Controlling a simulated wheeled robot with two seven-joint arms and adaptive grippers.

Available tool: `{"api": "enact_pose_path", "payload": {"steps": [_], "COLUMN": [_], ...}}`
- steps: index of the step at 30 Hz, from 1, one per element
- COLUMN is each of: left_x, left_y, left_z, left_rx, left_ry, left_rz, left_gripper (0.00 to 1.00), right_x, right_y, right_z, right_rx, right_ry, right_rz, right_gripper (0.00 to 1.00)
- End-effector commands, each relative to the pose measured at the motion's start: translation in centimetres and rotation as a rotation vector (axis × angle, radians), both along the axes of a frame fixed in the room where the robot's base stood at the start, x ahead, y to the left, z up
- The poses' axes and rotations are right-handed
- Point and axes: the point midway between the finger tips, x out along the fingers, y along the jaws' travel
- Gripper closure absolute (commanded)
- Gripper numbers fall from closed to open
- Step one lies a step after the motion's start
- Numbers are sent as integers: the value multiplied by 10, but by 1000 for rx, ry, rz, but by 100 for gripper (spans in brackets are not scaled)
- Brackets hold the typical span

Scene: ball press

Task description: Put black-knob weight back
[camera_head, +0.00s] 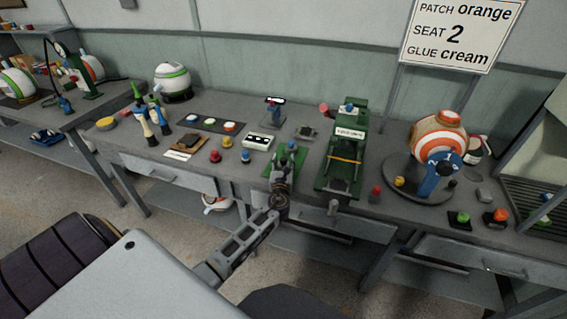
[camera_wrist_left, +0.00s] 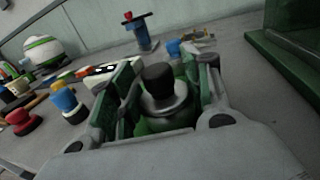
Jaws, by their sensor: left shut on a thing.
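The black-knob weight (camera_wrist_left: 158,78) is in the left wrist view, a black knob on a pale grey round body. It stands between the two fingers of my left gripper (camera_wrist_left: 163,98), which is shut on it. My right gripper is in neither view.
Blue-knob (camera_head: 245,156), yellow-knob (camera_head: 228,142) and red-knob (camera_head: 215,157) weights stand to the left. A green press (camera_head: 342,150) rises close to the right. A blue post stand (camera_head: 273,112) is behind. An orange-white ball (camera_head: 437,140) sits further right.

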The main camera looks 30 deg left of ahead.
Motion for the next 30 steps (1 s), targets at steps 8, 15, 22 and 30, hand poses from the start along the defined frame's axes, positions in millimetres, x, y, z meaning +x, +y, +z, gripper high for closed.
{"api": "enact_pose_path", "payload": {"steps": [8, 15, 22, 30], "left_x": [1, 0, 0, 0], "left_y": [0, 0, 0, 0], "left_z": [-3, -6, -8, -9], "left_rx": [1, 1, 0, -1], "left_ry": [-3, -3, 1, 2], "left_rz": [0, 0, 0, 0], "left_gripper": [100, 100, 30, 30], "right_x": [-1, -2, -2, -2], "right_y": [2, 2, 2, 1], "right_z": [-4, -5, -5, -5], "right_rx": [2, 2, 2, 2], "right_ry": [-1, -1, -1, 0], "right_rz": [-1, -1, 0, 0], "right_gripper": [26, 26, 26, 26]}}
